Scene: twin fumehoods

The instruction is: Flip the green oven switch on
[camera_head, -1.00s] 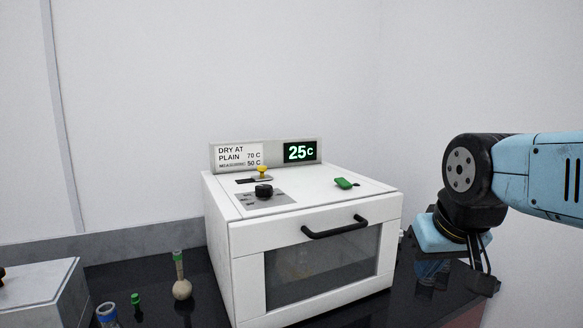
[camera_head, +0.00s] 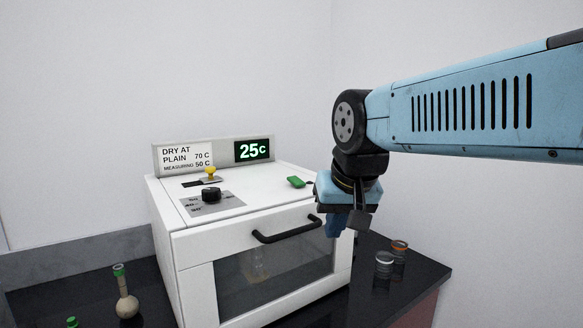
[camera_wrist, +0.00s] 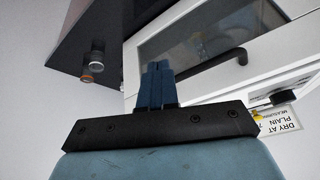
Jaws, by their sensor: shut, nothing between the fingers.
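The green oven switch (camera_head: 297,182) is a small green rocker on the right side of the top of the white oven (camera_head: 190,268). My gripper (camera_head: 338,226) is in front of the oven's right front corner, just right of the switch and lower than it in the head view. Its blue fingers point down and are shut with nothing between them. In the wrist view the closed fingers (camera_wrist: 156,84) lie across the view of the oven front (camera_wrist: 190,30). The green switch is not seen in the wrist view.
A black door handle (camera_head: 288,229) juts from the oven front. A black knob (camera_head: 211,195) and yellow switch (camera_head: 210,173) sit on top at left; a display (camera_head: 254,150) reads 25C. Jars (camera_head: 384,264) stand right, a flask (camera_head: 126,304) left.

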